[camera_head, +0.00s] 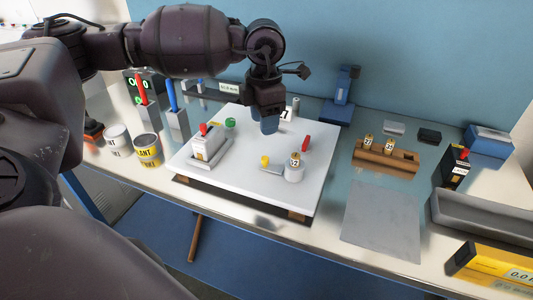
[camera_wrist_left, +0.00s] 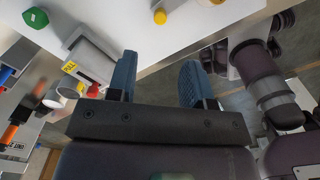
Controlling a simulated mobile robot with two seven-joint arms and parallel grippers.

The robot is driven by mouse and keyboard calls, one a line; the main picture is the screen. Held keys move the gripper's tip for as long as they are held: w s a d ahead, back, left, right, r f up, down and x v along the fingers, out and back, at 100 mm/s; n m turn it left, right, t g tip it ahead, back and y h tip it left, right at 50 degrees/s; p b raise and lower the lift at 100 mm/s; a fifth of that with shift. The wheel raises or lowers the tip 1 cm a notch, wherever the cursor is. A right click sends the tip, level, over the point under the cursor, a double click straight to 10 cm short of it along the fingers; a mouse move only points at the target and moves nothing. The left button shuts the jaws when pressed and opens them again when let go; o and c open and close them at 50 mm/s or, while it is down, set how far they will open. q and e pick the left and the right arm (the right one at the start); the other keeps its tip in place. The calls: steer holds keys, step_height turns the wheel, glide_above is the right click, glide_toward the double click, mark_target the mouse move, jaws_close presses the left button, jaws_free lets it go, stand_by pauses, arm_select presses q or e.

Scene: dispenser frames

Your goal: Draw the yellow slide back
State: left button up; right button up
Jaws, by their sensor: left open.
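The yellow slide's knob (camera_head: 265,160) stands on the white board (camera_head: 240,180), near its front, at the left end of a short strip leading to a round grey dispenser (camera_head: 293,174). A small labelled bottle (camera_head: 295,159) with a yellow cap sits on the dispenser. The yellow knob also shows at the top of the left wrist view (camera_wrist_left: 160,17). My left gripper (camera_head: 268,126) is over the board, behind the knob and apart from it. Its blue fingers are spread and empty in the left wrist view (camera_wrist_left: 158,72). My right gripper is not in view.
A grey box dispenser (camera_head: 209,147) with a red knob and a green cap (camera_head: 230,123) are left on the board. A red piece (camera_head: 306,143) is behind the round dispenser. Cans (camera_head: 147,150) stand left; a wooden rack (camera_head: 386,158) stands right. A grey mat (camera_head: 382,222) is bare.

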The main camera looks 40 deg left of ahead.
mark_target(265, 158)
arm_select(q)
step_height(265, 158, down, 11)
steer(key=shift+w+r+b, duration=0.1)
steer(key=shift+b, duration=0.25)
stand_by(0.3)
jaws_close()
